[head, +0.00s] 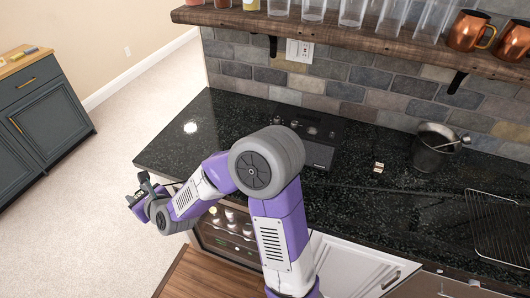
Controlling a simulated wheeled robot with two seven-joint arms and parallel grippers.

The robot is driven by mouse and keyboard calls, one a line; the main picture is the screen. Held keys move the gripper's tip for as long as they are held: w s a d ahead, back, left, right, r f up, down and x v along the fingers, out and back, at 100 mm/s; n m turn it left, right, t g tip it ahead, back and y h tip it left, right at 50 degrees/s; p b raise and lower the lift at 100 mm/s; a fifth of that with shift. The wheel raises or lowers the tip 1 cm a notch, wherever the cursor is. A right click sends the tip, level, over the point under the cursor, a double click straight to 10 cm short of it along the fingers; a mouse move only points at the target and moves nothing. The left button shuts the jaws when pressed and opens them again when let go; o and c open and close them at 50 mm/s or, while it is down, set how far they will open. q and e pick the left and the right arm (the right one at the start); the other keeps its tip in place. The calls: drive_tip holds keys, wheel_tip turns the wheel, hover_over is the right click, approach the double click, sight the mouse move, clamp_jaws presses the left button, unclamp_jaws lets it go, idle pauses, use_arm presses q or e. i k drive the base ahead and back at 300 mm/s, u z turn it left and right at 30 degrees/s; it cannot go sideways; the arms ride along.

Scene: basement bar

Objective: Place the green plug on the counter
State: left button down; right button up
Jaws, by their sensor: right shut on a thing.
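My right gripper (138,190) is at the left of the head view, out past the left end of the black counter (215,123) and over the pale floor. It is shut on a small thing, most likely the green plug. The held thing is too small and too hidden by the fingers for me to make out its shape or colour. I see no green plug lying on the counter. My right arm crosses in front of the counter's front left part and hides some of it. My left gripper is out of view.
A dark panel (318,154) lies at the back of the counter. A metal bucket (430,154), a small pale item (378,167) and a wire rack (497,228) are to the right. A wooden shelf (390,42) with glasses hangs above. The counter's left end is clear.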

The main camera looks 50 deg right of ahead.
sight(357, 167)
drive_tip(key=k, duration=1.3)
drive_tip(key=z, duration=2.2)
drive_tip(key=i, duration=1)
drive_tip(key=u, duration=0.05)
